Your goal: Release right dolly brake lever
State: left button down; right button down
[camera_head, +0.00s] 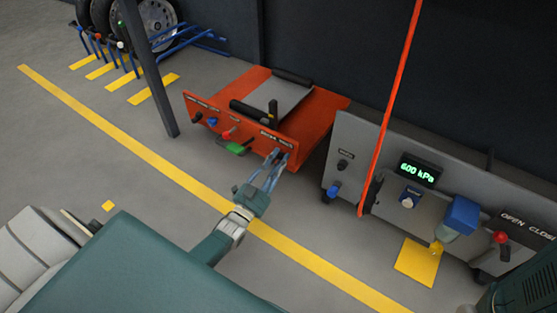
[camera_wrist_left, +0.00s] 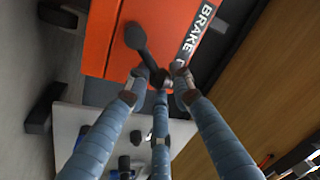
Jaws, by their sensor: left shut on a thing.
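The orange dolly (camera_head: 318,125) stands on the floor by the dark wall, its front panel (camera_head: 205,108) carrying knobs and labels. My left gripper (camera_head: 279,158) is at the right end of that panel. In the left wrist view the black brake lever (camera_wrist_left: 137,40) shows a round knob beside a label that reads "BRAKE", partly cut off. My left gripper also shows there (camera_wrist_left: 165,80), its blue-grey fingers shut on the lever's lower part. The fingertips hide much of the lever in the head view.
A grey panel unit (camera_head: 380,160) with a "600 kPa" display (camera_head: 420,170) stands right of the dolly. A red hose (camera_head: 391,105) hangs in front of it. A dark post (camera_head: 150,75) and wheels (camera_head: 158,17) are at upper left.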

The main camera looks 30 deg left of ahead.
pick_arm(q)
jog(key=c, duration=1.5)
grip_release()
notch_tip(320, 180, up, 10)
jog(key=shift+f, duration=0.1)
